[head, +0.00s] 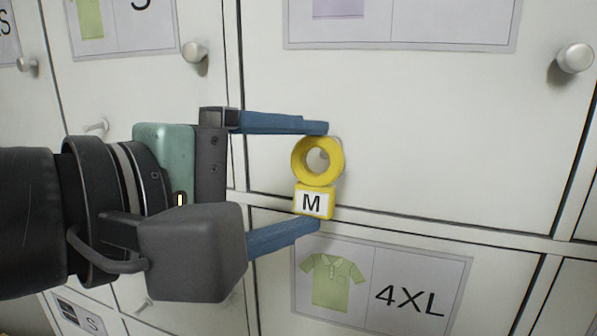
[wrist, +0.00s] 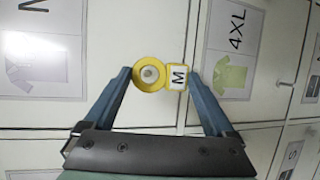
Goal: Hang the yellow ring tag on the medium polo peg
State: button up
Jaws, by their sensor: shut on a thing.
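The yellow ring tag (head: 326,181) has a round ring above a square plate with a black M on white. My gripper (head: 320,177) is shut on it, one blue finger at the top of the ring and the other under the plate. The tag is upright against a white locker door. A pale round peg end (head: 318,160) shows through the ring's hole, and in the wrist view (wrist: 149,74). I cannot tell whether the ring is around the peg or in front of it. The door's card (head: 400,43) is cut off by the frame; its garment looks lilac.
A door below has a card (head: 455,290) with a green polo and 4XL. Pegs stick out at the upper left (head: 193,51), far left (head: 27,65) and upper right (head: 574,57).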

aim_at(312, 171)
jog(key=shift+w+d+p, duration=0.25)
jog(key=shift+w+p, duration=0.15)
jog(key=shift+w, duration=0.25)
jog(key=shift+w+d+p, duration=0.2)
jog(key=shift+w+p, duration=0.2)
jog(key=shift+w, duration=0.2)
jog(key=shift+w+d+f, duration=0.1)
jog(key=shift+w, duration=0.15)
jog(key=shift+w+f+b, duration=0.2)
jog(key=shift+f+b, duration=0.05)
jog(key=shift+b, duration=0.2)
jog(key=shift+w+d+b, duration=0.1)
jog(key=shift+w+b, duration=0.2)
jog(key=shift+b, duration=0.2)
jog(key=o, duration=1)
jog(key=shift+s, duration=0.1)
